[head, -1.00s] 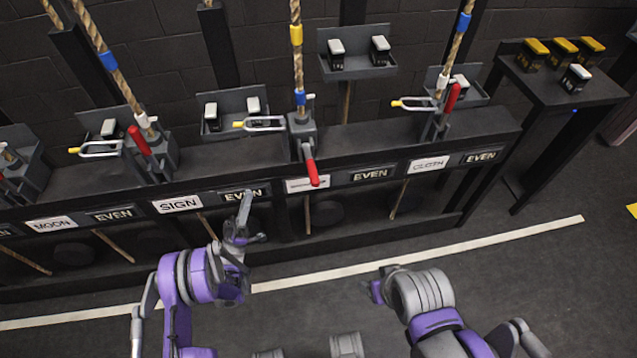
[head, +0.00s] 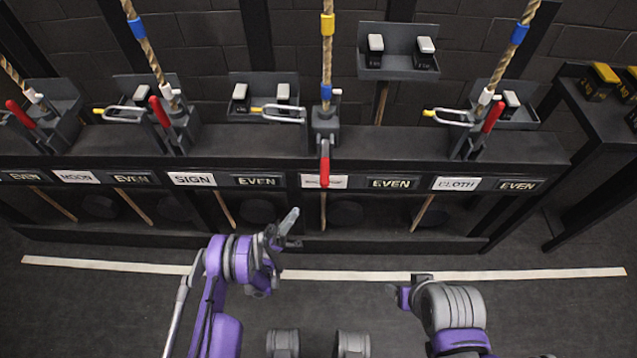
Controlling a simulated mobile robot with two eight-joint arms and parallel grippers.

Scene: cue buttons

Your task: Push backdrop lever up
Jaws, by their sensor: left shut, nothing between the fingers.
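The lever at the middle station has a red handle (head: 325,165) that hangs down. It covers part of a white label (head: 312,182) whose word I cannot read, so I cannot confirm it says backdrop. The handle joins a grey lock block (head: 325,122) on the rail, with a rope rising above it. My left gripper (head: 291,221) is shut and empty, in front of the rail, lower and left of the red handle, apart from it. My right arm (head: 450,308) is at lower right; its fingers do not show clearly.
Neighbouring red levers (head: 160,111) and (head: 493,117) point up beside their ropes. A wire loop with a yellow tip (head: 278,113) sits left of the middle lock. Black boxes with pale tops stand on shelves (head: 400,73). A dark side table (head: 600,130) is at right. The floor before the rail is clear.

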